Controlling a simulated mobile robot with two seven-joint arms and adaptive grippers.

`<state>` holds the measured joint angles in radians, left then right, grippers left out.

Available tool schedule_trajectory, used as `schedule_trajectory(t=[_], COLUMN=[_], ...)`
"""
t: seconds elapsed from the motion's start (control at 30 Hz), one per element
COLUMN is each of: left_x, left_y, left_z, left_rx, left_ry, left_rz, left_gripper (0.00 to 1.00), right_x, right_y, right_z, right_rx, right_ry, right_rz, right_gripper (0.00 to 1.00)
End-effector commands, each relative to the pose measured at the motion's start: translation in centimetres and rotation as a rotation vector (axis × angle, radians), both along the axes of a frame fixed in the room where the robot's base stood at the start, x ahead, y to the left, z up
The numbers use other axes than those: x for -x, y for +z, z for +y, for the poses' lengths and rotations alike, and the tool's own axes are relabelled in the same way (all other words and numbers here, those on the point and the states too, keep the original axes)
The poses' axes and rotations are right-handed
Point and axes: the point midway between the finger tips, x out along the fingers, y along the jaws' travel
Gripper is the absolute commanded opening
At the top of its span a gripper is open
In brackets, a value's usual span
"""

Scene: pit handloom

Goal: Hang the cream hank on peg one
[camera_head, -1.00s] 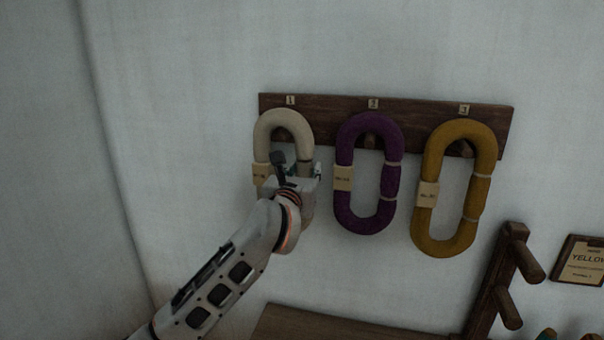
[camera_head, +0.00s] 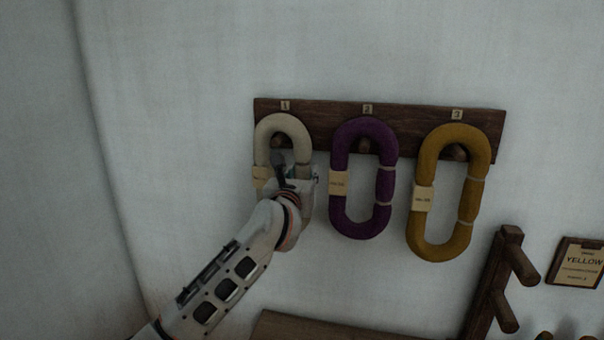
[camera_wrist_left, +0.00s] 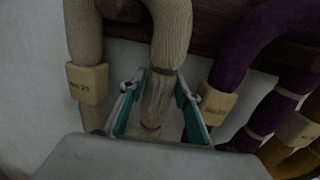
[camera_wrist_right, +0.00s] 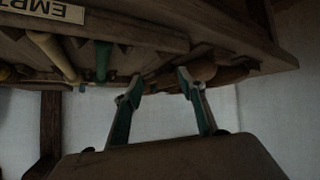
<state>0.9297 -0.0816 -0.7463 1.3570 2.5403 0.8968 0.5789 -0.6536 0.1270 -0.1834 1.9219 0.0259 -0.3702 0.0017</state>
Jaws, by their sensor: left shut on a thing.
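The cream hank (camera_head: 283,124) is upright in front of the rack board under label 1 (camera_head: 285,106), its top curve overlapping the board.
A purple hank (camera_head: 349,205) hangs at peg two and a mustard hank (camera_head: 427,165) at peg three, to the right. A wooden peg post (camera_head: 490,278) and a YELLOW sign (camera_head: 580,262) are lower right.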

Motion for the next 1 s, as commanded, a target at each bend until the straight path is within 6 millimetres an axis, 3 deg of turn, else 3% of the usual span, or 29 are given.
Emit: schedule_trajectory(t=[0.13, 0.17, 0.23, 0.67, 1.0], left_x=[0.0, 0.0, 0.0, 0.3, 4.7], left_y=[-0.9, -0.9, -0.8, -0.5, -0.5], left_z=[0.0, 0.0, 0.0, 0.1, 1.3], left_rx=[0.001, 0.001, 0.0, 0.001, 0.003], left_ry=[0.001, 0.001, 0.001, 0.0, -0.001], left_rz=[0.017, 0.017, 0.016, 0.009, 0.009], left_gripper=[0.06, 0.34, 0.51, 0.51, 0.51], right_x=[0.0, 0.0, 0.0, -0.1, -0.1], right_y=[0.0, 0.0, 0.0, 0.1, 0.0], right_z=[0.0, 0.0, 0.0, 0.0, 0.0], right_rx=[0.0, 0.0, 0.0, -0.002, -0.002], right_ry=[-0.001, -0.001, -0.001, -0.006, -0.003], right_rz=[-0.001, -0.001, -0.001, -0.001, -0.001], right_gripper=[0.4, 0.4, 0.4, 0.4, 0.4])
